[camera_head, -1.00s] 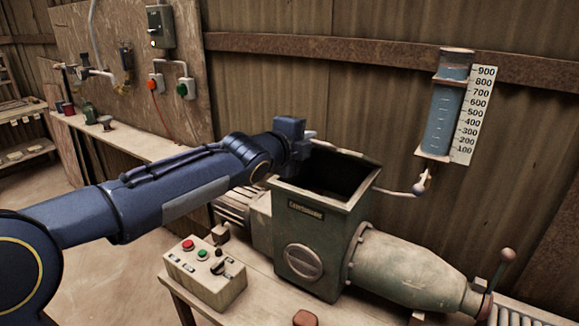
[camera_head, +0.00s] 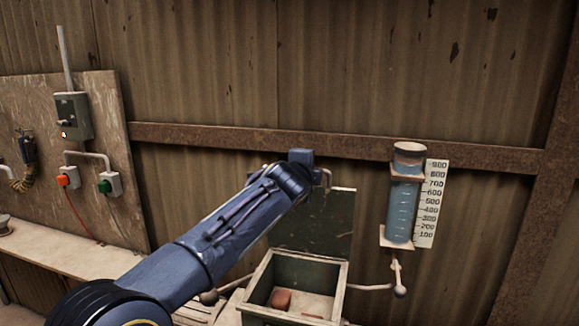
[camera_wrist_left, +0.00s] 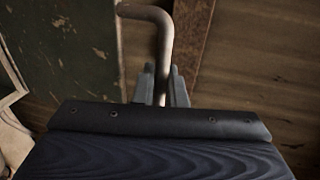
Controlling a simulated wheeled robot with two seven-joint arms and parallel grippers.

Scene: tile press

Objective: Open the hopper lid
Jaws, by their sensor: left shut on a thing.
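The green hopper lid (camera_head: 318,222) stands upright at the back of the hopper (camera_head: 243,296), so the hopper mouth is uncovered. A reddish block (camera_head: 281,299) shows inside the hopper. The lid's bent metal handle (camera_head: 328,178) sticks out at its upper left corner. My left gripper (camera_head: 312,172) is up at that handle. In the left wrist view its two fingers (camera_wrist_left: 162,88) are closed around the handle rod (camera_wrist_left: 160,40), and the green lid face (camera_wrist_left: 70,50) is to the left. My right gripper is in neither view.
A water cylinder (camera_head: 402,205) with a number scale (camera_head: 431,203) hangs on the corrugated wall right of the lid. A pipe with a tap (camera_head: 399,290) is below it. A switch board (camera_head: 95,150) is on the left wall.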

